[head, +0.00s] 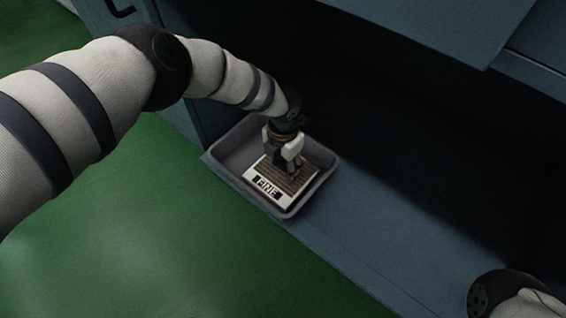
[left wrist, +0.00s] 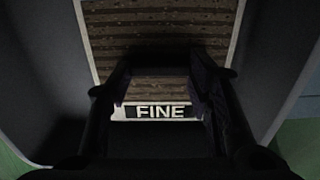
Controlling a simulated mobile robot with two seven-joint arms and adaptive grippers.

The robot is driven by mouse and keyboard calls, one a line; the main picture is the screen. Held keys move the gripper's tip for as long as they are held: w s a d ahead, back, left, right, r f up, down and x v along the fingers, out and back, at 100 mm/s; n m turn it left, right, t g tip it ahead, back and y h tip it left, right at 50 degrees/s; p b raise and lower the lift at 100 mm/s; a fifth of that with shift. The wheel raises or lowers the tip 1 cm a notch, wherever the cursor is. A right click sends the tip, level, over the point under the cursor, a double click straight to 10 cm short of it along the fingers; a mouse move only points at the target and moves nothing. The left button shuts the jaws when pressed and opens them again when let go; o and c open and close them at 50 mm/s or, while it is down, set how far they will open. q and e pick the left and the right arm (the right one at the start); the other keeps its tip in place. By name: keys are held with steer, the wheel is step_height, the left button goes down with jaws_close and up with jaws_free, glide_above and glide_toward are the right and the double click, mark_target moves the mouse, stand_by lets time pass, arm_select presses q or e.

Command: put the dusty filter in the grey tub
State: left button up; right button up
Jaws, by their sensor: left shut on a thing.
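The dusty filter (head: 270,190) has brown pleats, a pale frame and a label reading FINE. It is inside the grey tub (head: 232,150) in the head view; I cannot tell whether it touches the tub floor. My left gripper (head: 293,175) reaches down into the tub and is shut on the filter, hiding part of its pleats. In the left wrist view the filter (left wrist: 160,30) shows brown, speckled pleats and its FINE label beyond the dark fingers (left wrist: 160,100). The tub wall (left wrist: 275,50) shows beside it. My right gripper is not in view.
The tub stands on a blue-grey ledge (head: 360,240) at the front of a dark, open cabinet bay (head: 400,130). A blue-grey panel (head: 440,25) overhangs the bay at the top. Green floor (head: 170,230) lies in front. The ledge right of the tub is clear.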

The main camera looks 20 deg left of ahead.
mark_target(283, 167)
arm_select(q)
steer(key=o, duration=1.2)
step_height(283, 167, up, 8)
steer(key=p, duration=0.4)
steer(key=shift+f, duration=0.15)
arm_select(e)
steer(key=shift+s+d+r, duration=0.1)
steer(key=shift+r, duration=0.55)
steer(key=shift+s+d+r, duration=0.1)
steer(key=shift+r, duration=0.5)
